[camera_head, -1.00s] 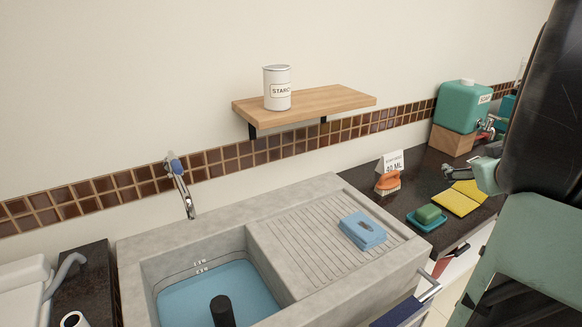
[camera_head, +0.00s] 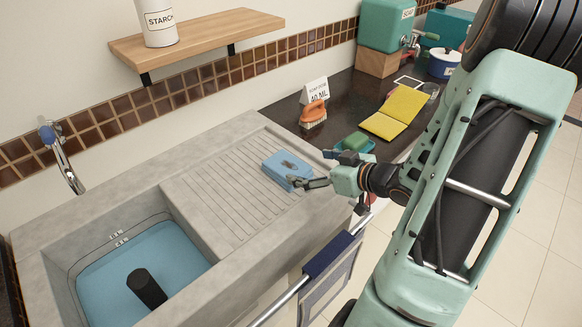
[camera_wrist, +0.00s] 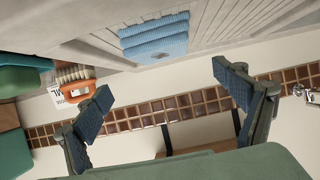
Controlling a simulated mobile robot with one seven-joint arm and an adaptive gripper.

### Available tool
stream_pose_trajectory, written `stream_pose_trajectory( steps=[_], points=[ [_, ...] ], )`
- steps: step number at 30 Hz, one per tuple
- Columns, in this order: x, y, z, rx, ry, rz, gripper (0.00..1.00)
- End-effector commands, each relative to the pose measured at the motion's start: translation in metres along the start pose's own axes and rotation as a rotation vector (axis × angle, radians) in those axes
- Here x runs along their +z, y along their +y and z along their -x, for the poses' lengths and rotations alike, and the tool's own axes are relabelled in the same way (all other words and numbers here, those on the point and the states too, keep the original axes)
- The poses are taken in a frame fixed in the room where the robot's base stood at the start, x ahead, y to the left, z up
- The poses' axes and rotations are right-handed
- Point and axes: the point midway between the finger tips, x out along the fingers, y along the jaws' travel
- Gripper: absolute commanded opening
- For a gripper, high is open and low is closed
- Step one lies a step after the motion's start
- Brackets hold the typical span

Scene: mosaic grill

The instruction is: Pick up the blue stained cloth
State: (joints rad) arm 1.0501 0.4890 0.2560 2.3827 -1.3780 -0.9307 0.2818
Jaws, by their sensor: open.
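The blue cloth (camera_head: 284,167) lies folded on the ribbed drainboard of the concrete sink, with a dark stain on its top. It also shows in the wrist view (camera_wrist: 154,38), at the top centre, where its layered folds are visible. My gripper (camera_head: 318,168) is open, with its fingers apart, at the right side of the cloth in the head view. One finger appears close to the cloth's right edge; I cannot tell whether it touches. In the wrist view the gap between the fingers (camera_wrist: 165,92) is empty, and the cloth lies beyond it.
The sink basin (camera_head: 150,265) holds blue water and a dark cylinder. A green sponge (camera_head: 356,141), an orange brush (camera_head: 313,113), a white sign (camera_head: 314,93) and a yellow cloth (camera_head: 396,112) are on the dark counter behind. A shelf with a starch tin (camera_head: 158,22) is above.

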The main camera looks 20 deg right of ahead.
Motion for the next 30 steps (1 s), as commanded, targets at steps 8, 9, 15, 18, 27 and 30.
stream_pose_trajectory(
  steps=[8,9,15,18,27,30],
  points=[
    [0.001,-0.001,-0.041,-0.001,-0.001,0.001,0.90],
    [0.001,0.000,-0.044,0.000,-0.001,0.001,0.90],
    [0.006,-0.004,-0.064,-0.002,-0.001,-0.001,0.90],
    [0.009,-0.005,-0.080,-0.001,-0.002,-0.001,0.90],
    [0.007,-0.004,-0.098,0.002,-0.003,0.000,0.90],
    [0.007,-0.004,-0.097,0.002,-0.002,0.000,0.90]
  ],
)
